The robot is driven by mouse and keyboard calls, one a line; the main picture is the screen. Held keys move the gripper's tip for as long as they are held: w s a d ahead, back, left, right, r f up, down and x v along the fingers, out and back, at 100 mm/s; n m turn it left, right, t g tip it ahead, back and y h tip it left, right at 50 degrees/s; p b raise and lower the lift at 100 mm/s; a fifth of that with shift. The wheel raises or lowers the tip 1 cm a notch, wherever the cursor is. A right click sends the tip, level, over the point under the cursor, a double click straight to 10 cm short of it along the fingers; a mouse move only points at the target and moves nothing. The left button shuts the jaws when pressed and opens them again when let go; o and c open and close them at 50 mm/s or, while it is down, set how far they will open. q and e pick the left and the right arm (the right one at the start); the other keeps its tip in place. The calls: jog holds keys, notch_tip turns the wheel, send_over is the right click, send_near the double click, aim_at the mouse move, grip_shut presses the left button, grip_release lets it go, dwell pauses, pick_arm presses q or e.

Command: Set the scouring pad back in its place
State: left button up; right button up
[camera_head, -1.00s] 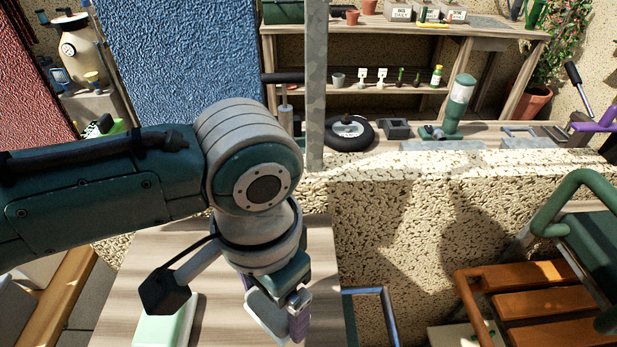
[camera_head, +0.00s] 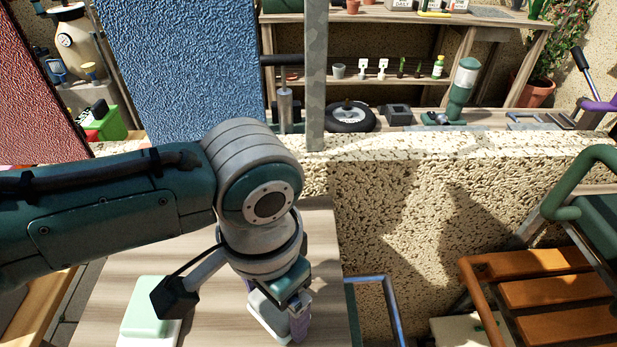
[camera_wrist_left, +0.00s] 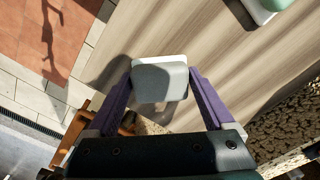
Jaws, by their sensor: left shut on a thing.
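My left gripper (camera_head: 285,318) is shut on a pale grey-white block, which I take for the scouring pad (camera_wrist_left: 160,80). In the left wrist view the block sits between the two purple fingers (camera_wrist_left: 160,92), above the wooden tabletop (camera_wrist_left: 225,60). In the head view the pad (camera_head: 264,318) is partly hidden by the wrist and fingers. I cannot tell whether it touches the table. A white block with a mint-green top (camera_head: 150,308) lies on the tabletop to the left of the gripper. My right gripper is not in view.
A speckled stone wall (camera_head: 390,240) borders the table on the right. A metal rail (camera_head: 385,290) and an orange slatted bench (camera_head: 530,290) stand beyond the table's right edge. A blue textured panel (camera_head: 185,65) and a grey post (camera_head: 315,75) rise behind the arm.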

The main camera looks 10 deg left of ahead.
pick_arm(q)
jog(key=shift+f, duration=0.35)
jog(key=o, duration=1.1)
notch_tip(320, 180, up, 10)
jog(key=shift+p, duration=0.75)
